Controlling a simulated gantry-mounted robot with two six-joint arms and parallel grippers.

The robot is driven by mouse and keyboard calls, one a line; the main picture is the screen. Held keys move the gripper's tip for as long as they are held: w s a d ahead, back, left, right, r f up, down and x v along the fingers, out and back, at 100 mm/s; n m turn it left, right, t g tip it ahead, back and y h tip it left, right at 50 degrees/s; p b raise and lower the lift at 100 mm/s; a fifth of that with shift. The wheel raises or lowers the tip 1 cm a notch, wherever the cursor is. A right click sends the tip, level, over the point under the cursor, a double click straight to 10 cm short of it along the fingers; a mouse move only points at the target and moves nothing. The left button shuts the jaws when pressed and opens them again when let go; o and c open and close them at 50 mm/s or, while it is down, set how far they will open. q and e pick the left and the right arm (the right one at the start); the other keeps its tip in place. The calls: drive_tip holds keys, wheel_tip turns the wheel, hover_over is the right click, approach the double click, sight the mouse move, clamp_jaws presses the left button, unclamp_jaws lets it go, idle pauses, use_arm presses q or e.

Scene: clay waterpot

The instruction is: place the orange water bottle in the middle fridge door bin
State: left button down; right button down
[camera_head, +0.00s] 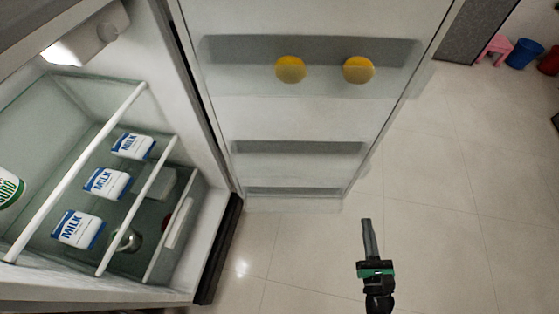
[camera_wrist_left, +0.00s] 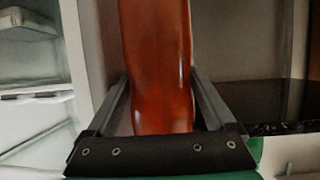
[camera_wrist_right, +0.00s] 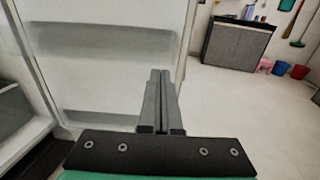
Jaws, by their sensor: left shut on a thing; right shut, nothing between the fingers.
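The orange water bottle (camera_wrist_left: 157,65) stands upright between the fingers of my left gripper (camera_wrist_left: 160,108) in the left wrist view. The fingers are shut on it, and its top is cut off by the frame. Neither bottle nor left gripper shows in the head view. The open fridge door has an upper bin (camera_head: 230,62) with two yellow round things, an empty-looking middle bin (camera_head: 300,150) and a lower bin (camera_head: 290,190). My right gripper (camera_head: 368,222) is shut and empty, in front of the door's lower right; its closed fingers also show in the right wrist view (camera_wrist_right: 158,85).
Fridge shelves at the left hold several milk cartons (camera_head: 107,184) and a round white-and-green container (camera_head: 8,188). The tiled floor (camera_head: 460,190) right of the door is clear. A pink stool (camera_head: 493,48) and a blue bucket (camera_head: 523,53) stand far off.

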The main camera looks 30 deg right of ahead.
use_arm(q)
drive_tip(key=shift+f+b, duration=0.4)
drive_tip(key=shift+b, duration=0.1)
use_arm(e)
approach(357, 173)
drive_tip(key=x, duration=0.7)
drive_tip(key=shift+s+f, duration=0.1)
